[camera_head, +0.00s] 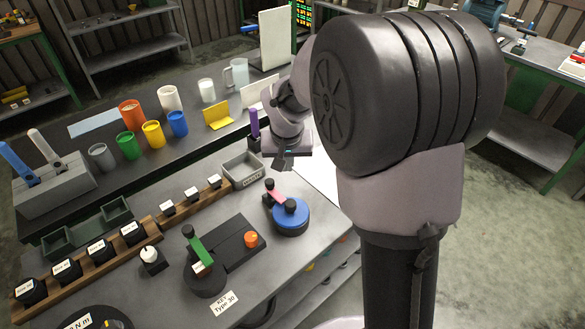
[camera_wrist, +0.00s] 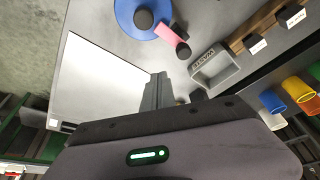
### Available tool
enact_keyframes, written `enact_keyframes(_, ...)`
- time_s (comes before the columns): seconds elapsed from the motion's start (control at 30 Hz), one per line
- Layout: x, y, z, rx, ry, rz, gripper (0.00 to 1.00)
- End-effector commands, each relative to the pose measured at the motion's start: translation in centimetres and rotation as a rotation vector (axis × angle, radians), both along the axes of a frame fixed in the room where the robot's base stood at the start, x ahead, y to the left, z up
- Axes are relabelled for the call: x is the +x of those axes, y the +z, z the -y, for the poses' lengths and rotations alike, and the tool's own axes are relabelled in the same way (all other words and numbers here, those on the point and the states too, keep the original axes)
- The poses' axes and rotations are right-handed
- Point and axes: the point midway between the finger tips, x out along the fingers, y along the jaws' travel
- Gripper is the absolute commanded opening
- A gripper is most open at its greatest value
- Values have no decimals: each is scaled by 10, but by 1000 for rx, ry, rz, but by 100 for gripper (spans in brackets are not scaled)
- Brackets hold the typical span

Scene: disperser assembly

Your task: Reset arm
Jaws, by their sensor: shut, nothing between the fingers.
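My gripper (camera_head: 281,160) is shut and empty, pointing down above the back right part of the grey workbench (camera_head: 269,257). In the wrist view my gripper (camera_wrist: 157,80) shows as closed dark fingers over the bench, beside a pale sheet. My arm rises at the right in the head view and hides part of the bench and floor.
A blue disc (camera_head: 290,217) with a pink bar lies in front of my gripper. A grey tray (camera_head: 243,169) stands to its left. A green-handled fixture (camera_head: 205,265) and labelled blocks (camera_head: 98,252) are at left. Colored cups (camera_head: 131,113) stand on the far bench.

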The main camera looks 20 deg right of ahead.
Motion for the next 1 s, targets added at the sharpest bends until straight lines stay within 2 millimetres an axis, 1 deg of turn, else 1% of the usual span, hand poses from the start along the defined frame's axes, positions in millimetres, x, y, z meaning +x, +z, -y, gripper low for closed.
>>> enact_keyframes(0.03,0,6,-2,0,1,1,0)
enact_keyframes(0.13,-1,10,-3,0,0,1,0)
enact_keyframes(0.57,-1,10,-3,-1,0,2,0)
enact_keyframes(0.63,-5,17,-5,3,-1,8,0)
enact_keyframes(0.67,-10,25,-7,8,-3,15,0)
enact_keyframes(0.73,-38,56,-18,35,-10,42,0)
enact_keyframes(0.77,-56,71,-25,52,-12,57,0)
enact_keyframes(0.8,-84,91,-35,79,-15,77,0)
enact_keyframes(0.83,-106,103,-43,101,-15,92,0)
enact_keyframes(0.87,-129,112,-51,124,-15,106,0)
enact_keyframes(0.9,-157,121,-60,155,-13,124,0)
enact_keyframes(1.0,-215,129,-81,222,2,162,0)
